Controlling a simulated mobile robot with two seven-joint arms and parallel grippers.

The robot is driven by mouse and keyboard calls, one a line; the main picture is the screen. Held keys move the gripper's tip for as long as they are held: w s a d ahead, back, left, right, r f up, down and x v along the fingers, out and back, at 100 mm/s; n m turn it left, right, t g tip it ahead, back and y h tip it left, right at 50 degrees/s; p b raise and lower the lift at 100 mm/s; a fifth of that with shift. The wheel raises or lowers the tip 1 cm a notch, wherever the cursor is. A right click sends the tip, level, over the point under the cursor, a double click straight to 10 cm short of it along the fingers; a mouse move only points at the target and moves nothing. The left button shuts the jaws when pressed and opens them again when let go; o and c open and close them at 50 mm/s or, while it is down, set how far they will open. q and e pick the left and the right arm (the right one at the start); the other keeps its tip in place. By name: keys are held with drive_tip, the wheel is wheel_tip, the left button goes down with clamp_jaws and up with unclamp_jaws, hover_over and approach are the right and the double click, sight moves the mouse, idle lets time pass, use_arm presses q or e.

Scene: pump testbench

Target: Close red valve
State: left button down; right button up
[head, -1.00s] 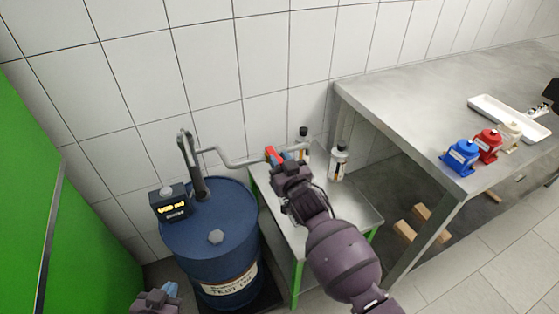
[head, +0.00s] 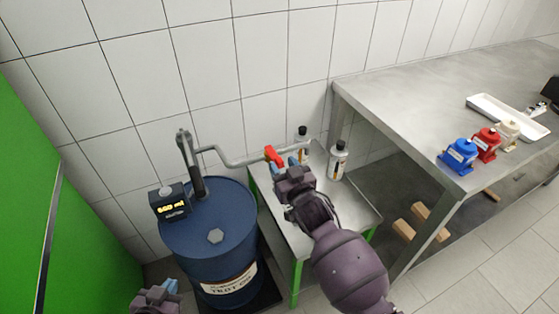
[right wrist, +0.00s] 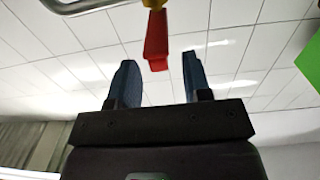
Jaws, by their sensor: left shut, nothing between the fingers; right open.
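The red valve handle (head: 273,154) sits on the grey pipe (head: 232,162) that runs from the pump on the blue drum. In the right wrist view the handle (right wrist: 156,40) hangs between and just beyond my two blue fingertips, apart from both. My right gripper (head: 286,162) is open at the handle; its fingers also show in the right wrist view (right wrist: 158,78). My left gripper (head: 168,288) is low at the bottom left, shut and empty, away from the valve.
The blue drum (head: 210,235) carries a display box (head: 170,201). Two bottles (head: 339,160) (head: 302,140) stand on the small metal table (head: 340,205). A large steel bench (head: 420,110) at right holds blue, red and cream containers and a white tray (head: 505,115). A green panel (head: 50,200) is at left.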

drive_tip(key=v, duration=0.8)
idle(0.4)
drive_tip(key=s+d+f+m+g+h, duration=0.2)
drive_tip(key=s+d+f+h, duration=0.2)
drive_tip(key=s+d+f, duration=0.3)
drive_tip(key=s+d+f+m+g+h, duration=0.2)
drive_tip(key=s+d+f+h, duration=0.2)
drive_tip(key=s+d, duration=1)
drive_tip(key=d+f, duration=0.3)
drive_tip(key=d, duration=0.3)
drive_tip(key=shift+m+h, duration=0.3)
drive_tip(key=shift+s, duration=0.15)
